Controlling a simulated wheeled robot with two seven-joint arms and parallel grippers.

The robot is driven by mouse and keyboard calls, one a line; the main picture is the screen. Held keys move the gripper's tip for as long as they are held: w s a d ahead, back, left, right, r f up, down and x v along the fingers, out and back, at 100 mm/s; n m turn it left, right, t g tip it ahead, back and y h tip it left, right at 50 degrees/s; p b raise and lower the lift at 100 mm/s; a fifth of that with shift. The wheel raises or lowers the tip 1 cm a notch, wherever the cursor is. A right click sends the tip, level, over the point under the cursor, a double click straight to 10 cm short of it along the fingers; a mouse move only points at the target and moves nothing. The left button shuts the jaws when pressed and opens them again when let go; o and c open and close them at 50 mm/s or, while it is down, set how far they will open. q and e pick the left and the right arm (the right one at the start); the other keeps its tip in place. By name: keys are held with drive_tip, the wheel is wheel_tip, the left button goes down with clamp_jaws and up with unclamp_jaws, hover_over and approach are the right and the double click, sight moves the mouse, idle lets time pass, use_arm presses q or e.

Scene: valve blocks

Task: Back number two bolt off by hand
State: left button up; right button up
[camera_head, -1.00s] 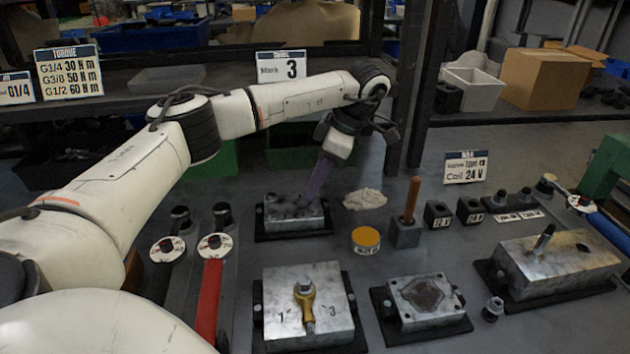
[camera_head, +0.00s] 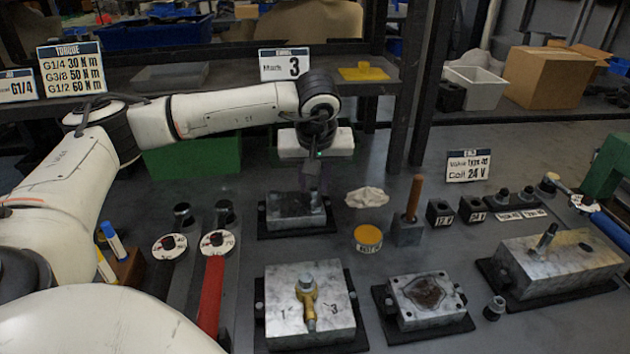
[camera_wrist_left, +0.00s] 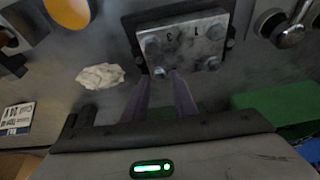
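A grey metal block (camera_head: 291,222) sits on a dark base at the back middle; in the left wrist view its top plate (camera_wrist_left: 185,48) shows marks 1 and 3 and several bolts. No mark 2 can be read. My left gripper (camera_head: 312,186) points down over the block's right part. In the left wrist view my left gripper (camera_wrist_left: 159,76) has its two purple fingers apart, with the near bolt (camera_wrist_left: 158,72) at the gap between the tips. I cannot tell whether they touch it. My right gripper is not in view.
A crumpled cloth (camera_head: 367,197) and an orange-lidded tin (camera_head: 368,238) lie right of the block. In front stands another block (camera_head: 285,319) with a brass fitting. Two round-dial wrenches (camera_head: 216,243) lie at left. A wooden-handled tool (camera_head: 413,200) stands at right.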

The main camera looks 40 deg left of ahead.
use_arm(q)
drive_tip(key=shift+m+t+h, duration=0.3)
drive_tip(key=shift+m, duration=0.9)
drive_tip(key=shift+s, duration=0.1)
clamp_jaws()
drive_tip(key=n+g, duration=0.1)
drive_tip(key=n, duration=0.2)
drive_tip(key=shift+d, duration=0.1)
drive_tip(key=n, duration=0.1)
drive_tip(key=n+y, duration=0.1)
drive_tip(key=n+g, duration=0.1)
drive_tip(key=shift+w+d+n, duration=0.1)
drive_tip(key=shift+w+n, duration=0.15)
drive_tip(key=shift+n, duration=0.05)
drive_tip(key=n+g, duration=0.1)
drive_tip(key=n, duration=0.1)
drive_tip(key=n+g, duration=0.1)
drive_tip(key=n, duration=0.2)
drive_tip(key=shift+w+n+y, duration=0.2)
drive_tip(key=shift+n+y, duration=0.1)
drive_tip(key=n+g, duration=0.2)
drive_tip(key=n, duration=0.3)
drive_tip(key=shift+w, duration=0.15)
drive_tip(key=n, duration=0.1)
drive_tip(key=n+g+h, duration=0.1)
drive_tip(key=n, duration=0.2)
drive_tip(key=shift+a+n+g+h, duration=0.25)
drive_tip(key=shift+n+g+h, duration=0.05)
drive_tip(key=shift+n+h, duration=0.1)
